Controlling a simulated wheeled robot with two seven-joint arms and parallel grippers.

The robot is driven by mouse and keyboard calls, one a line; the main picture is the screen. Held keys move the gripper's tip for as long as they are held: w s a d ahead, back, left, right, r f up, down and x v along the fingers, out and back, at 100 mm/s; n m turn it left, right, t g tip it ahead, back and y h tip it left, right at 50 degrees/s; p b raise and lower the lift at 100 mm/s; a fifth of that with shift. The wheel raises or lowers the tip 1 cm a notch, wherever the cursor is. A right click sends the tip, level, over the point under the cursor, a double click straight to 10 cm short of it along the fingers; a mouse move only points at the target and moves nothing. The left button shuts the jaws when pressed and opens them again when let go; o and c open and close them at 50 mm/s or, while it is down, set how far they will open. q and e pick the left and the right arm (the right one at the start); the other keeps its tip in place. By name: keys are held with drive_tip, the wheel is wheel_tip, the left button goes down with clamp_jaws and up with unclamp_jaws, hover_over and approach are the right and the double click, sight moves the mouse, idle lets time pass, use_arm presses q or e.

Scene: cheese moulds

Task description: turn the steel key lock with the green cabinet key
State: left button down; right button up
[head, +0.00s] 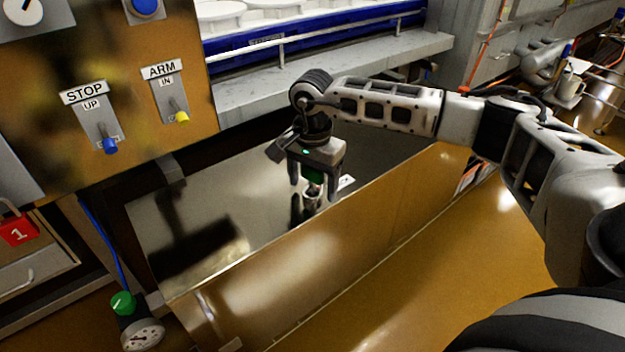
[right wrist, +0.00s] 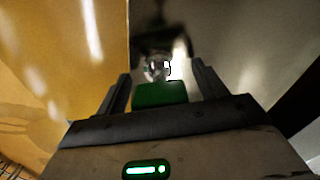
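The green cabinet key (head: 315,176) is between the fingers of my right gripper (head: 313,190), just above the steel key lock (head: 311,193) on the dark, shiny panel. In the right wrist view the green key head (right wrist: 160,94) lies between the two fingers, with narrow gaps appearing at its sides, so the gripper looks open around it. The round steel lock (right wrist: 157,68) shows just beyond the key. The fingers hide much of the lock, and I cannot tell how deep the key sits in it. My left gripper is not in view.
A brass control panel (head: 40,125) with the STOP lever (head: 110,145) and ARM lever (head: 181,116) stands at the left. A red tag (head: 18,230), a gauge (head: 143,334) and a green knob (head: 123,303) are below it. A steel rail (head: 310,40) runs behind my arm.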

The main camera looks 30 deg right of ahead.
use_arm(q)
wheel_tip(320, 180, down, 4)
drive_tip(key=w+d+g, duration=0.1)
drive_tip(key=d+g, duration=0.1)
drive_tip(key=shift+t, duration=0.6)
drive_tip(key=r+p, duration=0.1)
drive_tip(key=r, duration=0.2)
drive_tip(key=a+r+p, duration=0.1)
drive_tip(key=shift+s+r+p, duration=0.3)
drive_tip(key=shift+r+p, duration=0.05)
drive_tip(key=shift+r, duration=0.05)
use_arm(e)
wheel_tip(320, 180, up, 16)
